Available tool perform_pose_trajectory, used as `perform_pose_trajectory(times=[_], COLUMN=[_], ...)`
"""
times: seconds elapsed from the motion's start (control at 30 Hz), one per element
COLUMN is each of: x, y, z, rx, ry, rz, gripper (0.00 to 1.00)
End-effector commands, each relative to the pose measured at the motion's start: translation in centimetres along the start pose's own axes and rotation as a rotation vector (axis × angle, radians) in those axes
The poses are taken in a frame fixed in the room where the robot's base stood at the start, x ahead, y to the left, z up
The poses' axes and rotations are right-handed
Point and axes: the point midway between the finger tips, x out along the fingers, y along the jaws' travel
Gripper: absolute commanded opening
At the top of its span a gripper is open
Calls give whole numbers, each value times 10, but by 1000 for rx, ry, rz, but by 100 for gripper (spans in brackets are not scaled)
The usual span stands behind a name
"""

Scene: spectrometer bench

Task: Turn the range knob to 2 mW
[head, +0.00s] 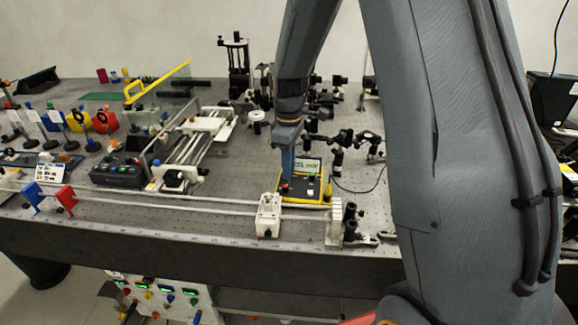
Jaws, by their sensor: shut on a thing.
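A small black meter box (314,187) with a yellow edge stands on the bench in the head view, with a lit display (309,167) at its back. My gripper (287,178) points down over the left part of its top face. It is shut on what I take to be the range knob. The fingers cover the knob, so its pointer and scale marks cannot be read. A small red spot (285,186) shows at the fingertips. The display reading is too small to make out.
A white block (268,215) stands close in front of the meter, by a long rail. Optic mounts (337,155) stand behind and to the right. A black control box (118,172) and a slide stage lie to the left. My arm hides the right side.

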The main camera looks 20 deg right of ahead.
Motion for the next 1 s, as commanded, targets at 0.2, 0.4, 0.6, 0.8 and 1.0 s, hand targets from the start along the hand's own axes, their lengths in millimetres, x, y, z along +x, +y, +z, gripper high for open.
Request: perform_pose_trajectory(times=[0.2,0.4,0.6,0.8,1.0], x=[-1,0,0,0,0], y=[0,0,0,0,0], z=[0,0,0,0,0], rx=[-117,-176,-197,-198,-198], ry=[1,1,1,1,1], rz=[1,1,1,1,1], gripper=[0,0,0,0,24])
